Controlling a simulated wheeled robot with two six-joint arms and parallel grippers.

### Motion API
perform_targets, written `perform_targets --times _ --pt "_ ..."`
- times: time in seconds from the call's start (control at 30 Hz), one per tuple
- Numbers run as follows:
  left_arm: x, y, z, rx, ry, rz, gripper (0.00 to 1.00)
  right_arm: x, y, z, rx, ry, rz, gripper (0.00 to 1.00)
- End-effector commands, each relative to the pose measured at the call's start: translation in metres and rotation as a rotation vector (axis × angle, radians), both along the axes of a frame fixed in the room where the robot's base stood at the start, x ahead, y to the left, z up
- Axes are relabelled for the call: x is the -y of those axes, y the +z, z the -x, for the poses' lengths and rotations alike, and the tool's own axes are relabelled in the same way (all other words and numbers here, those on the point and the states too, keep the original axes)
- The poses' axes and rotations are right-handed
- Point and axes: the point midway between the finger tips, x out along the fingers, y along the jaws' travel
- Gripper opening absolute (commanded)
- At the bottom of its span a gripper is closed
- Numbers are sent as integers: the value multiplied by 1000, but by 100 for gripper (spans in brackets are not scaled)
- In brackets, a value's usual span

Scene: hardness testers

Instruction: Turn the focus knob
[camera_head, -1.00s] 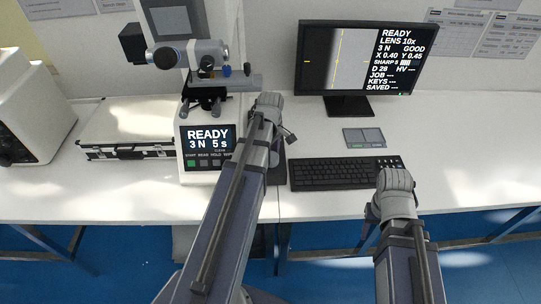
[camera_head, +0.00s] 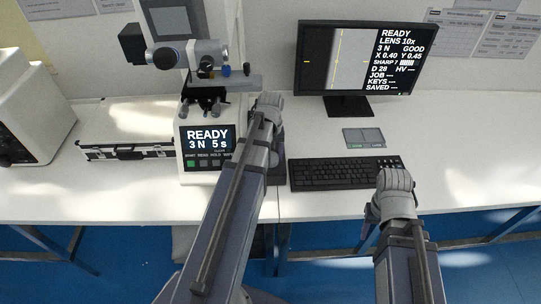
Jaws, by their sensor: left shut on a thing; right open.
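The hardness tester (camera_head: 196,150) stands at the back left of the bench, its panel reading READY, 3 N, 5 s. My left gripper (camera_head: 268,104) is at the right side of the tester, shut on the focus knob. The knob itself is hidden behind my gripper and wrist. The monitor (camera_head: 366,58) shows READY, LENS 10x, 3 N, GOOD and a SHARP line with a bar. My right gripper (camera_head: 395,184) is open and empty in front of the keyboard's right end; its fingers are hardly visible.
A keyboard (camera_head: 345,173) and a small grey pad (camera_head: 364,138) lie in front of the monitor. A silver case (camera_head: 128,135) lies left of the tester, and a white machine (camera_head: 32,110) stands at the far left. The bench (camera_head: 460,150) is clear at right.

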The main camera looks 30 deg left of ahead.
Motion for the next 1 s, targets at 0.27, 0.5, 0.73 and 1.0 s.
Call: perform_targets --times 0.27,0.5,0.73,1.0 --pt "1 0 0 0 -257 0 10 0 0 0 0 0 0 50" --pt "1 0 0 0 -442 0 10 0 0 0 0 0 0 50" --pt "1 0 0 0 -563 0 10 0 0 0 0 0 0 50" --pt "1 0 0 0 -632 0 10 0 0 0 0 0 0 50"
